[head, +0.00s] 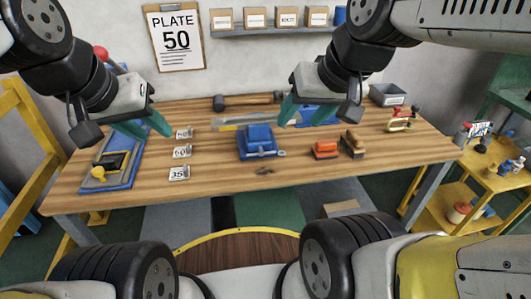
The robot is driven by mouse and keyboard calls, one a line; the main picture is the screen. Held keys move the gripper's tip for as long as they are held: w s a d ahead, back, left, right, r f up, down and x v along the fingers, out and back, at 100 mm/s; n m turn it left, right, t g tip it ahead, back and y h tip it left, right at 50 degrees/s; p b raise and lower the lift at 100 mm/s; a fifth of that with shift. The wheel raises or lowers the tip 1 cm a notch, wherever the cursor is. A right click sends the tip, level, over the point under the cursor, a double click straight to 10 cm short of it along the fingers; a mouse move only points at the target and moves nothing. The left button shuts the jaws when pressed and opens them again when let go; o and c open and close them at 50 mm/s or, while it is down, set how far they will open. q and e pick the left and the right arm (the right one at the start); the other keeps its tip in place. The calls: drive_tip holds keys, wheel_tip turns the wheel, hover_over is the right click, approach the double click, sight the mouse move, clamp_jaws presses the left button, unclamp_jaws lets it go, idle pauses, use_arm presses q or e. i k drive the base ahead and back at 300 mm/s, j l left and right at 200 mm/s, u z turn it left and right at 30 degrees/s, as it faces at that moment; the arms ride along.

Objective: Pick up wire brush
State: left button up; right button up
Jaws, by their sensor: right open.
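A small brown block-shaped tool with a dark part (352,143) lies on the right half of the wooden workbench (240,180). An orange block-shaped tool (325,150) lies just left of it. I cannot tell for sure which of the two is the wire brush. My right gripper (306,112) is open, with teal fingers, above the back middle of the bench, behind and left of both tools. My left gripper (150,122) hangs over the left part of the bench, far from them. Its teal fingers are seen edge-on and nothing shows between them.
A blue vise-like block (257,142) stands mid-bench, with a hammer (248,101) behind it. Number cards (181,152) stand left of it. A blue board (118,165) with a black and yellow tool lies left. A red clamp (401,119) and grey bin (387,95) stand right.

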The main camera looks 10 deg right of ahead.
sight(350, 140)
drive_tip(key=l, duration=1.35)
drive_tip(key=i, duration=0.05)
